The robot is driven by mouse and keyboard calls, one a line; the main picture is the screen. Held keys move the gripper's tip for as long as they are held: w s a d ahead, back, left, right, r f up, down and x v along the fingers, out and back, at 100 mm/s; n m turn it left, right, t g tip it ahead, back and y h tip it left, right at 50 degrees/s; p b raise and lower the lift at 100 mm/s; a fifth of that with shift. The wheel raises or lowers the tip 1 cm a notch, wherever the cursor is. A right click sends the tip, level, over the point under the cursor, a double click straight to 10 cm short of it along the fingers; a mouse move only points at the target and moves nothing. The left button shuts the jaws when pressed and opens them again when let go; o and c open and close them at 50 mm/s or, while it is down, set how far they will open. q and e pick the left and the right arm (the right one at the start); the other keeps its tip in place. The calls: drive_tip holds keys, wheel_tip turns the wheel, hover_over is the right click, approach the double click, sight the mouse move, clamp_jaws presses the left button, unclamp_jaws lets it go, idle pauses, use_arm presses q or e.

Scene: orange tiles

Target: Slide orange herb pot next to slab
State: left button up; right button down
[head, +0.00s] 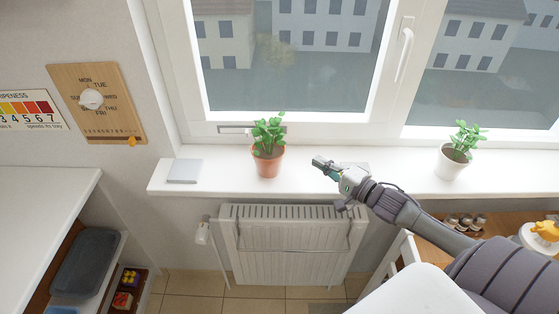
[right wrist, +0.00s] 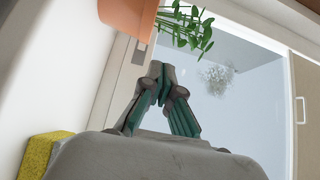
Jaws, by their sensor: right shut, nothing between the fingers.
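The orange herb pot (head: 267,165), a terracotta pot with a leafy green plant, stands upright on the white windowsill. A flat light-grey slab (head: 184,171) lies to its left near the sill's left end, with a clear gap between them. My right gripper (head: 318,162) is over the sill to the right of the pot, shut and empty, and apart from it. In the right wrist view the fingers (right wrist: 158,74) are closed together and the orange pot (right wrist: 129,14) shows at the top, partly cut off. My left gripper is not in view.
A white pot with a green plant (head: 453,163) stands farther right on the windowsill (head: 225,169). A yellow sponge-like block (right wrist: 40,156) shows at lower left in the right wrist view. The window is behind the sill and a radiator (head: 287,245) is below. The sill between pot and slab is clear.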

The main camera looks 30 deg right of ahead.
wheel_tip(320, 180, down, 5)
drive_tip(key=b, duration=0.4)
drive_tip(key=shift+s+r, duration=0.1)
drive_tip(key=shift+r, duration=0.1)
drive_tip(key=shift+w+f+b, duration=0.2)
drive_tip(key=shift+f+b, duration=0.65)
drive_tip(key=shift+f, duration=0.1)
drive_tip(key=shift+x, duration=0.95)
drive_tip(key=p+x, duration=0.1)
drive_tip(key=x, duration=0.7)
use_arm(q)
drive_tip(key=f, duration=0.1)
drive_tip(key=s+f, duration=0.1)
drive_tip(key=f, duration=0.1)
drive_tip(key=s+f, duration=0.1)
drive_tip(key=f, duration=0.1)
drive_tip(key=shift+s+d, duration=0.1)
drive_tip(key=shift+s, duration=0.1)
